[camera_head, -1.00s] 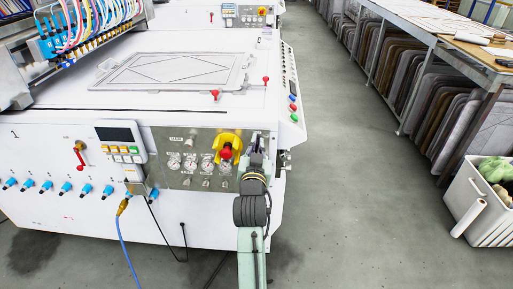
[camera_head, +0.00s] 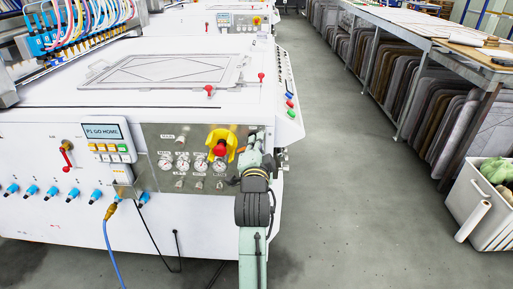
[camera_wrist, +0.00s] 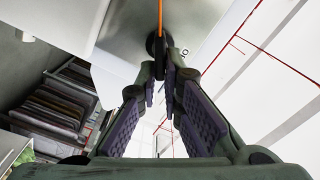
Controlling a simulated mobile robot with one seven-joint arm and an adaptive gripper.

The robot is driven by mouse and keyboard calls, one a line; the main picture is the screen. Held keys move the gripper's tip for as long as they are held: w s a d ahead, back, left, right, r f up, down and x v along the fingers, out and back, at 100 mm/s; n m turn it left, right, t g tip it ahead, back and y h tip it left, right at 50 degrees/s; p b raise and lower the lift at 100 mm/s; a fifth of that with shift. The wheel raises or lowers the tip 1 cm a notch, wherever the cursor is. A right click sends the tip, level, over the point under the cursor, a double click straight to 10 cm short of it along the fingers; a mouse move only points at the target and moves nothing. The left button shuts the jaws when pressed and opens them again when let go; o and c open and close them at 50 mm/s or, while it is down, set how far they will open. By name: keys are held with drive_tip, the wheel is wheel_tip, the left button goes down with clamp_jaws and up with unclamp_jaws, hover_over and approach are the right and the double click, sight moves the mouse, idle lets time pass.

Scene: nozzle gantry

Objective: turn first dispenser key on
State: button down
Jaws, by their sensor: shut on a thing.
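The wrist view shows my gripper (camera_wrist: 165,72) from behind, its two purple-padded fingers converging. The tips are shut on a small dark part, which I take to be the dispenser key (camera_wrist: 154,45), with a round black base on a pale machine face. An orange line runs up from it. The tips hide much of the key, so its turned position cannot be told. In the head view my arm reaches the right end of the white machine's front (camera_head: 60,222). The gripper and key are mostly hidden there behind the arm.
The machine's display (camera_head: 102,132) reads "P1 GO HOME". A red emergency button on a yellow plate (camera_head: 220,149) and several gauges sit left of my arm. A white bin (camera_head: 485,205) and a rack of panels (camera_head: 447,125) stand at the right. The aisle floor (camera_head: 345,150) is clear.

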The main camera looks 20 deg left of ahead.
drive_tip(key=m+b, duration=0.1)
drive_tip(key=m, duration=0.2)
drive_tip(key=f+m+b, duration=0.1)
drive_tip(key=m, duration=0.1)
drive_tip(key=shift+d+m+b, duration=0.15)
drive_tip(key=shift+m+b, duration=0.2)
drive_tip(key=shift+m, duration=0.05)
idle(0.4)
drive_tip(key=c, duration=1.7)
unclamp_jaws()
wheel_tip(320, 180, up, 10)
drive_tip(key=shift+r, duration=0.1)
